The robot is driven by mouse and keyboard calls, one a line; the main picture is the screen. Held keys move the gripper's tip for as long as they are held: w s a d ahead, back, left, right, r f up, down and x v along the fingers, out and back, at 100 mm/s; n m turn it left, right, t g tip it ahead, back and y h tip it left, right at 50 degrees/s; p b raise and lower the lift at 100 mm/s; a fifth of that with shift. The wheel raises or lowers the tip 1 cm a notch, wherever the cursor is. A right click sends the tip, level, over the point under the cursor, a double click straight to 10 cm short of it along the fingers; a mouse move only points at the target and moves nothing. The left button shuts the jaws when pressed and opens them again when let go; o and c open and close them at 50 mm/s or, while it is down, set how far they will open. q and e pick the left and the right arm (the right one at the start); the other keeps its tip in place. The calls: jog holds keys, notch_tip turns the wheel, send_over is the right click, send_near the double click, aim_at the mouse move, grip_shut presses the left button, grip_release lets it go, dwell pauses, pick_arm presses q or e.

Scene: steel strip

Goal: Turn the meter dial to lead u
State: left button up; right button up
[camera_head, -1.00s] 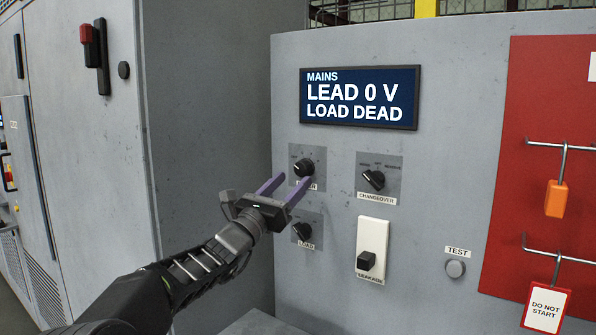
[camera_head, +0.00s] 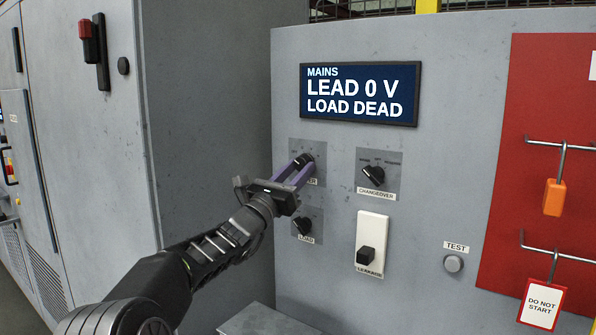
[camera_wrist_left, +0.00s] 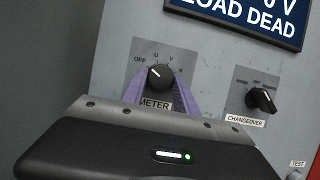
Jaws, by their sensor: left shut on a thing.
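The meter dial (camera_head: 305,160) is a black round knob on a grey plate, upper left on the panel. In the left wrist view the meter dial (camera_wrist_left: 160,77) shows a white pointer mark and the printed positions OFF, U, V and another at the right. My left gripper (camera_head: 300,167) has its purple fingers closed on the dial, one on each side. The left wrist view shows the fingers (camera_wrist_left: 160,92) beside the knob above the METER label. The screen (camera_head: 360,96) reads MAINS, LEAD 0 V, LOAD DEAD. My right gripper is not in view.
The changeover knob (camera_head: 373,174) sits to the right of the dial, and the load knob (camera_head: 303,226) is below it. A leakage switch (camera_head: 366,256) and a test button (camera_head: 453,263) are lower right. A red board (camera_head: 555,120) with hooks carries tags.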

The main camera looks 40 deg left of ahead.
pick_arm(q)
grip_shut()
jog(key=shift+m, duration=0.3)
jog(key=shift+a+f+m+h+b, duration=0.1)
jog(key=shift+m+h+b, duration=0.3)
jog(key=shift+m+b, duration=0.2)
jog(key=m+h+b, duration=0.1)
jog(key=m, duration=0.2)
jog(key=shift+a+h, duration=0.1)
jog(key=shift+h, duration=0.2)
jog(key=m+h+b, duration=0.1)
jog(key=m, duration=0.2)
jog(key=shift+a+g+h, duration=0.1)
jog(key=shift+g+h, duration=0.3)
jog(key=shift+r+m+g+h, duration=0.15)
jog(key=shift+m+g+h, duration=0.1)
jog(key=shift+m, duration=0.6)
jog(key=shift+r+m+g+h, duration=0.15)
jog(key=shift+m+h, duration=0.1)
jog(key=shift+m, duration=0.6)
